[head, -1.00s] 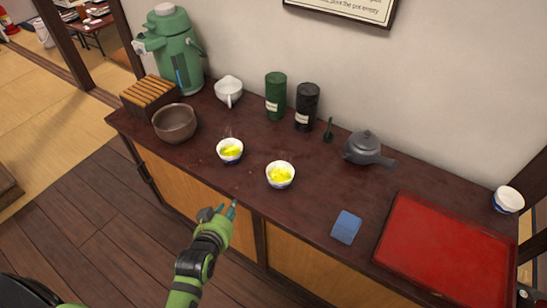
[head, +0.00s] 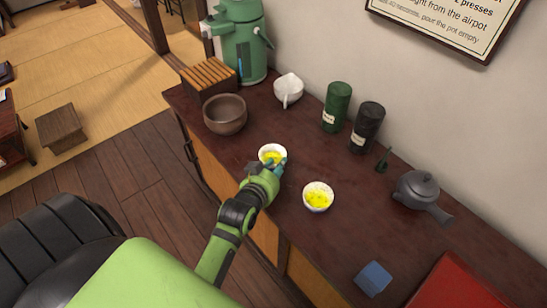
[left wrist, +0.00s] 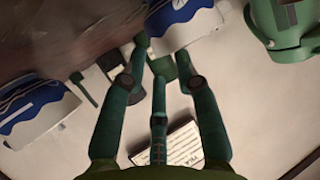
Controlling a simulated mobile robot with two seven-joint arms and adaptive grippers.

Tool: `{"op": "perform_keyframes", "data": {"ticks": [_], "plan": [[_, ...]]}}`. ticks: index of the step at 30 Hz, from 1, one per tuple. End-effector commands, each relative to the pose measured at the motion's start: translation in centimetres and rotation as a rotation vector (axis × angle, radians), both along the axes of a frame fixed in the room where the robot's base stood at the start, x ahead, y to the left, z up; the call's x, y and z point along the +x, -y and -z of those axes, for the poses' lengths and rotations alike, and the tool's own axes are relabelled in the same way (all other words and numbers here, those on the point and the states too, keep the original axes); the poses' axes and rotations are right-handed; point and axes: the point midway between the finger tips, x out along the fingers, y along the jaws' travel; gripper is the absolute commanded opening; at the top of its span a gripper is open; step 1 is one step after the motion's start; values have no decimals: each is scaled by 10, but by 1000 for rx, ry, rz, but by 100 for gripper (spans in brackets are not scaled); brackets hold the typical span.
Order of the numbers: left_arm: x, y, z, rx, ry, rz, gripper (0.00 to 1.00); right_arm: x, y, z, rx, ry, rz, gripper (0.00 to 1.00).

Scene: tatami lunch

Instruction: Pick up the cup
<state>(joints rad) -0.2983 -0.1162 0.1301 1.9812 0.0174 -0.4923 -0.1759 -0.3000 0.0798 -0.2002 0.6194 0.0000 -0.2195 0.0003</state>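Two white cups with yellow-green tea stand on the dark counter: a left cup (head: 271,151) and a right cup (head: 317,187). My left gripper (head: 276,167) is at the near side of the left cup and overlaps its rim in the head view. In the left wrist view the scene is inverted; the fingers (left wrist: 163,53) are spread, with one blue-and-white cup (left wrist: 187,22) right at the fingertips. Whether they touch it I cannot tell. The other cup (left wrist: 35,108) is at the left edge of that view. My right gripper is not in view.
A brown bowl (head: 225,116), slatted wooden box (head: 208,76) and green airpot (head: 243,45) stand at the back left. A white pitcher (head: 288,89), green canister (head: 336,107), black canister (head: 367,127) and grey teapot (head: 415,190) line the wall. A blue block (head: 373,278) and red tray (head: 465,283) are nearer.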

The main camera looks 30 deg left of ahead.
Motion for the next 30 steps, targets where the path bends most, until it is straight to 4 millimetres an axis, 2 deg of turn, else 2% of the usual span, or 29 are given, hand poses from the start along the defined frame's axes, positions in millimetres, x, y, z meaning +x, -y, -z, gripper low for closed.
{"op": "perform_keyframes", "data": {"ticks": [3, 7, 16, 17, 18, 19, 30], "plan": [[19, 1, 4, -1, 1, 1, 31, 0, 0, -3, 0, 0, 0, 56], [33, -1, 12, 0, 1, 1, 31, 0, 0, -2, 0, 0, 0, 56], [38, -2, 14, 0, 0, 0, 31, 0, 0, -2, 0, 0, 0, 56], [38, -2, 14, 1, 0, 0, 27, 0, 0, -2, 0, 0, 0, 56], [38, -2, 14, 1, 0, 0, 11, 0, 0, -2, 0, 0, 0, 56], [38, -2, 14, 1, 0, 1, 0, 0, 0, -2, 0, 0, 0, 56], [38, -2, 13, 1, 2, 1, 0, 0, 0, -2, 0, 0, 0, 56]]}}
